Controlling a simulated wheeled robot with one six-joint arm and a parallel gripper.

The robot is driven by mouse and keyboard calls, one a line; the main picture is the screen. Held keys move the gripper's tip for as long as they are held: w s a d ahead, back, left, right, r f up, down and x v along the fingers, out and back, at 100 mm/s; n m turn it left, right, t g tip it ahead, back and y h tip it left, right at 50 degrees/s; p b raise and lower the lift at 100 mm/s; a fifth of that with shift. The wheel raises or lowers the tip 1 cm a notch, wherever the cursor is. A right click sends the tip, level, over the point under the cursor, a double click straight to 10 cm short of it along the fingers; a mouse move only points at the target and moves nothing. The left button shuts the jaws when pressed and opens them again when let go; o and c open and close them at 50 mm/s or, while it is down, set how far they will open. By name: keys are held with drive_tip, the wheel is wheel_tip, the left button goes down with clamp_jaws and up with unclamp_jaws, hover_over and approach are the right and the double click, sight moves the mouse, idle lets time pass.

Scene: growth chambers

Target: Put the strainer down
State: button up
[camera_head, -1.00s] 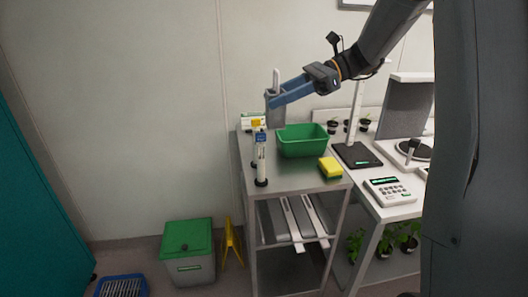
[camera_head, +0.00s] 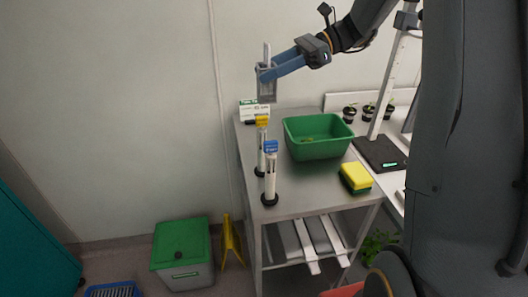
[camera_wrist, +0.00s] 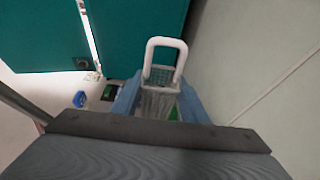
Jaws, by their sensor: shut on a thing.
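The strainer (camera_head: 267,90) is a grey mesh basket with a light upright handle. My gripper (camera_head: 262,76) is shut on it and holds it in the air above the back left of the metal cart. In the wrist view the strainer (camera_wrist: 160,103) sits between the blue fingers (camera_wrist: 158,100), with its white loop handle pointing up in the picture. The fingers hide part of the basket. A green tub (camera_head: 318,148) stands on the cart top (camera_head: 310,190), to the right of and below the strainer.
A small white box (camera_head: 254,112) is at the back. A yellow-green sponge (camera_head: 355,178) lies at the right. A green-lidded bin (camera_head: 181,245) stands on the floor.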

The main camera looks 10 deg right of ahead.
drive_tip(key=f+p, duration=0.1)
drive_tip(key=f, duration=0.6)
drive_tip(key=f+p, duration=0.1)
drive_tip(key=f, duration=0.5)
drive_tip(key=f+p, duration=0.1)
drive_tip(key=f, duration=0.6)
drive_tip(key=shift+w+d+f+p, duration=0.1)
drive_tip(key=shift+w+f+p, duration=0.15)
drive_tip(key=shift+f+p, duration=0.1)
drive_tip(key=shift+f, duration=0.15)
drive_tip(key=o, duration=1.1)
drive_tip(key=shift+o, duration=0.2)
drive_tip(key=shift+d+r, duration=0.1)
drive_tip(key=shift+r, duration=0.15)
drive_tip(key=b+v, duration=0.4)
drive_tip(key=v, duration=0.7)
drive_tip(key=shift+d+b, duration=0.4)
